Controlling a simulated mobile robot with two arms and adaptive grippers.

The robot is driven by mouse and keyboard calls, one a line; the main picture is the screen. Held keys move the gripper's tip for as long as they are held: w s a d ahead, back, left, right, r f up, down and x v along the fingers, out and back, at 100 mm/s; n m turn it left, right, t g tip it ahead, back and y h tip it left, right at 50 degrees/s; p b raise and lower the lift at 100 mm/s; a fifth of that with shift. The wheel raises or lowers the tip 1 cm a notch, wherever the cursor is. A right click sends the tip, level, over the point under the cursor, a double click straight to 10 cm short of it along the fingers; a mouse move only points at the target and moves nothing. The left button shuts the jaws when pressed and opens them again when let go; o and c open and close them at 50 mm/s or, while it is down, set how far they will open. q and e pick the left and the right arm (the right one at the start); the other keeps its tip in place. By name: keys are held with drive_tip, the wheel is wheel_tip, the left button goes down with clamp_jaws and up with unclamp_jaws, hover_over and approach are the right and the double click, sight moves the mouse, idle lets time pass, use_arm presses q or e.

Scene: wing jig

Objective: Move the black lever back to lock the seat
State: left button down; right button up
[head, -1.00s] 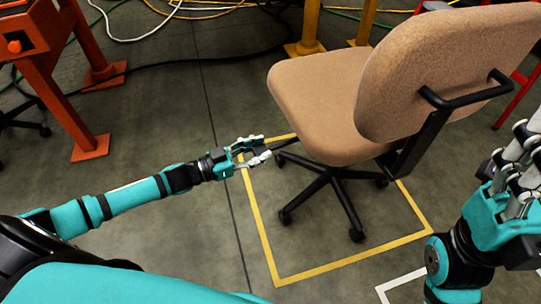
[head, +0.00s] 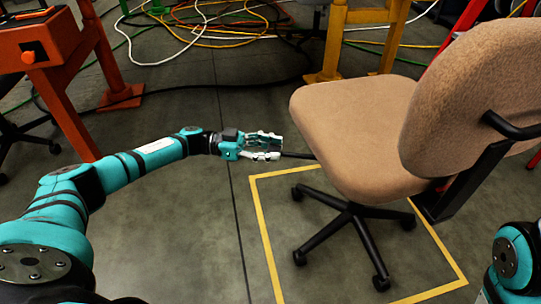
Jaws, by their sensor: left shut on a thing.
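The tan office chair (head: 350,125) stands on a black five-star base with casters inside a yellow floor square. Its black lever (head: 298,155) sticks out to the left from under the seat. My left gripper (head: 268,147) is left of the seat, shut on the outer end of the lever. The fingers hide that end. The lever looks about level. My right gripper is out of the picture; only a part of my right arm shows at the lower right edge.
The yellow floor tape (head: 262,225) frames the chair. An orange stand (head: 75,85) is at the upper left. A yellow post (head: 335,45) stands behind the seat. Several cables (head: 215,20) lie on the floor at the back.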

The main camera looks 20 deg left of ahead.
use_arm(q)
drive_tip(key=shift+s+f, duration=0.1)
drive_tip(key=c, duration=1)
unclamp_jaws()
drive_tip(key=shift+o, duration=0.2)
drive_tip(key=v, duration=1.2)
